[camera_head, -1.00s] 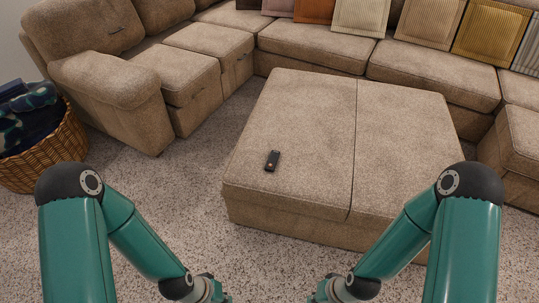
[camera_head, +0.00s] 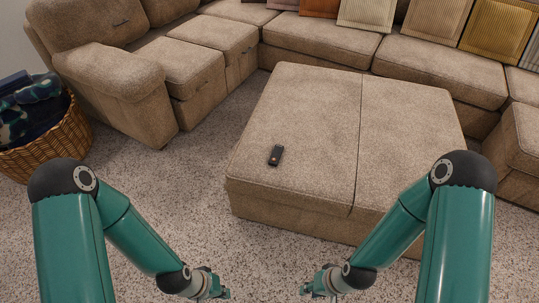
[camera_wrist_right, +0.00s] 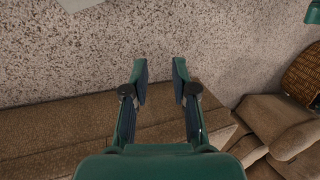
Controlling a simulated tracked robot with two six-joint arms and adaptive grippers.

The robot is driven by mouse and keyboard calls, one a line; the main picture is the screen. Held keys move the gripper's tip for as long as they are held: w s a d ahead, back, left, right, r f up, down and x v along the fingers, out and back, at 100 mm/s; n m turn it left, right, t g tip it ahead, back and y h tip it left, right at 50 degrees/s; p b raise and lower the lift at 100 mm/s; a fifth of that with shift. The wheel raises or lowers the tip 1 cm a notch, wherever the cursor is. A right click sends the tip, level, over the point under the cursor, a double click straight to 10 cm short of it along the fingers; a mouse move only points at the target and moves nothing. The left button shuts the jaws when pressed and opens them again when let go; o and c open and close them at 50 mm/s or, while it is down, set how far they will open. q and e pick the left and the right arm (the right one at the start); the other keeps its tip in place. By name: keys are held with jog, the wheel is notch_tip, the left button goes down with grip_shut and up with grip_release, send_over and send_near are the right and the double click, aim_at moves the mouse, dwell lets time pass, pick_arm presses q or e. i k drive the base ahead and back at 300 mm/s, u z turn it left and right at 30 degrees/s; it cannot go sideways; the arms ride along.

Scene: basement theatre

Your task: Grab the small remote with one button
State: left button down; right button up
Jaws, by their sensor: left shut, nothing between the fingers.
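A small black remote (camera_head: 276,155) lies flat near the left front part of the tan ottoman's top (camera_head: 310,110). A single button-like spot shows on it. My left gripper (camera_head: 224,293) is low in the head view, shut and empty, short of the ottoman and apart from the remote. My right gripper (camera_head: 304,289) is to its right, also low and away from the remote. In the right wrist view my right gripper (camera_wrist_right: 160,70) has its two fingers apart with nothing between them, and the remote is not in that view.
A tan sectional sofa (camera_head: 190,65) with several cushions (camera_head: 430,20) runs along the back and left. A wicker basket (camera_head: 50,150) holding dark cloth stands at the left. Speckled carpet (camera_head: 190,180) is clear between the basket and the ottoman.

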aim_at(278, 150)
jog(key=u, duration=0.15)
jog(key=i, duration=1.3)
jog(key=z, duration=0.45)
